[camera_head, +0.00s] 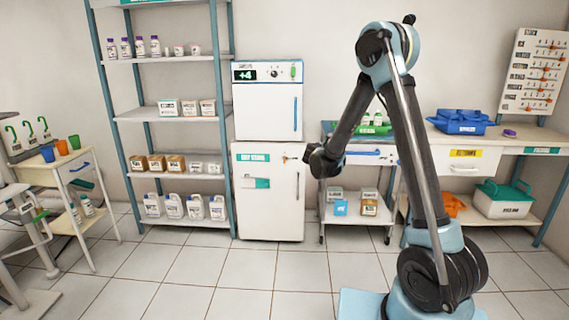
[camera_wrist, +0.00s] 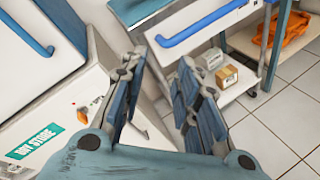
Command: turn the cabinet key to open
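The white lower cabinet (camera_head: 268,205) has a green "DRY STORE" label and a vertical handle on its right side. A small key (camera_head: 285,158) with a brownish part sits near the top of its door. In the wrist view the cabinet (camera_wrist: 62,140) fills the lower left, and the key's brownish tag (camera_wrist: 82,116) shows left of my left finger, partly close behind it. My gripper (camera_head: 318,160) is just right of the cabinet's upper right edge in the head view. In the wrist view my gripper (camera_wrist: 158,70) has its fingers apart with nothing between them, away from the key.
A white fridge unit (camera_head: 267,100) stands on the cabinet. A shelf rack (camera_head: 147,113) is at left. A trolley (camera_head: 365,215) with a blue handle (camera_wrist: 205,25) is close at right. A bench (camera_head: 480,142) stands farther right. The tiled floor in front is clear.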

